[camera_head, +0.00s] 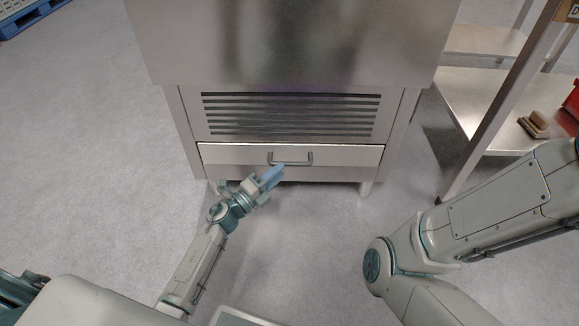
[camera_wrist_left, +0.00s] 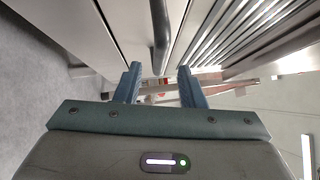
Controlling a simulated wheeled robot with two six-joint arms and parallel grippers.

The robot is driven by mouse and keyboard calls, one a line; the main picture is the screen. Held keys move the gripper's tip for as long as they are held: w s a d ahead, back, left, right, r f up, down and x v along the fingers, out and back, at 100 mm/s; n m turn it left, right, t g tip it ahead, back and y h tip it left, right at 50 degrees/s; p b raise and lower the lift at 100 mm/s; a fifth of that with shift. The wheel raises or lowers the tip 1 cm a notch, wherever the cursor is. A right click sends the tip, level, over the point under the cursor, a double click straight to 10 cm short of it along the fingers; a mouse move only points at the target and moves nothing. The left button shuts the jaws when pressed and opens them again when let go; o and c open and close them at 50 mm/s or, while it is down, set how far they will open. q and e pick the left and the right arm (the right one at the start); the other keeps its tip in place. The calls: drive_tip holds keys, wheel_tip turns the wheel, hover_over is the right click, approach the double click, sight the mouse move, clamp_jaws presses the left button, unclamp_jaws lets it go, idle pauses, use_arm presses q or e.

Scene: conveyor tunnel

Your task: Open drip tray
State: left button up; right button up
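The drip tray (camera_head: 230,154) is a wide, pale metal drawer front low in a steel cabinet, below the vent slats. It looks shut. Its grey bar handle (camera_head: 298,164) is at the middle of the front. My left gripper (camera_head: 272,178) is at the handle's left part, pointing toward it. In the left wrist view, the two blue fingers of my left gripper (camera_wrist_left: 159,75) are apart. The dark handle (camera_wrist_left: 160,35) shows between them, with no finger clearly touching it. My right gripper is not in view; only my right arm shows at the right.
The steel cabinet (camera_head: 300,45) fills the upper middle, with vent slats (camera_head: 290,115) above the tray. A steel shelf unit (camera_head: 480,105) with a brown block (camera_head: 534,124) stands at the right. A blue pallet (camera_head: 30,18) is far left. The floor before the cabinet is clear.

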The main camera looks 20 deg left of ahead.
sight(289, 163)
use_arm(q)
drive_tip(key=shift+b+x, duration=0.6)
drive_tip(key=shift+x, duration=2.2)
clamp_jaws()
